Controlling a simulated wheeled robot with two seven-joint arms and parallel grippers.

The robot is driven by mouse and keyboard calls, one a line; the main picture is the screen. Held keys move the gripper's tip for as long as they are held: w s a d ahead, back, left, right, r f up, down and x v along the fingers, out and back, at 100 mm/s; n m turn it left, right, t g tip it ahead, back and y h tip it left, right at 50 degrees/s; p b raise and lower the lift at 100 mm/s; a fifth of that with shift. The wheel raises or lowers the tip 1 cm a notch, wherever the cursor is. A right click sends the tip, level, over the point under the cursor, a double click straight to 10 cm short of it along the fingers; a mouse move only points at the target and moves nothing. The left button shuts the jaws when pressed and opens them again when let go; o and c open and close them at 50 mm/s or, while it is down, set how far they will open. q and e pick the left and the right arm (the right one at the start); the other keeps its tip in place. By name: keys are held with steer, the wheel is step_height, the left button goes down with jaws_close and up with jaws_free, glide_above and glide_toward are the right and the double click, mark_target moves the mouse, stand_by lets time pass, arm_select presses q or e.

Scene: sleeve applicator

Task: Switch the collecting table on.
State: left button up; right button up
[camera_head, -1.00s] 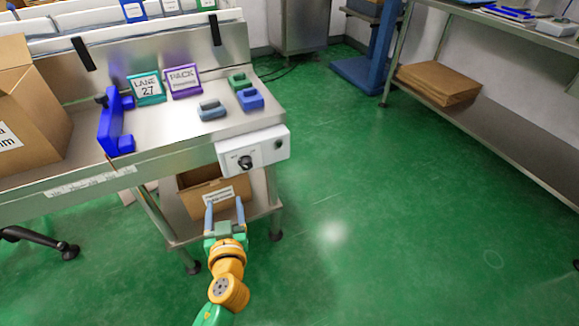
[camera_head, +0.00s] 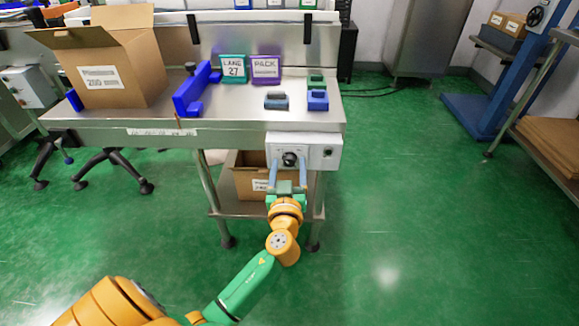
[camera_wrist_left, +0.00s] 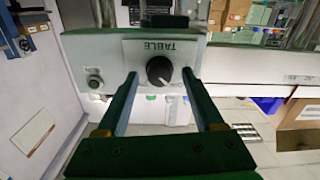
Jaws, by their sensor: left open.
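The collecting table (camera_head: 230,131) is a steel bench with a white control box (camera_head: 316,152) on its front right edge. The box carries a black rotary knob (camera_head: 289,159) and a small round button (camera_head: 327,153). In the left wrist view the knob (camera_wrist_left: 159,71) sits beside the word TABLE, and the button (camera_wrist_left: 94,82) is to its left. My left gripper (camera_head: 289,168) is open in front of the box. Its fingers (camera_wrist_left: 158,85) appear on either side of the knob; I cannot tell whether they touch it. My right gripper is not in view.
An open cardboard box (camera_head: 117,75), a blue bracket (camera_head: 192,92), LANE 27 and PACK signs (camera_head: 265,70) and small blue and green blocks (camera_head: 317,100) stand on the table. Another carton (camera_head: 251,178) sits on the lower shelf. Green floor to the right is free.

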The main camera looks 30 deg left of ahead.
arm_select(q)
jaws_close()
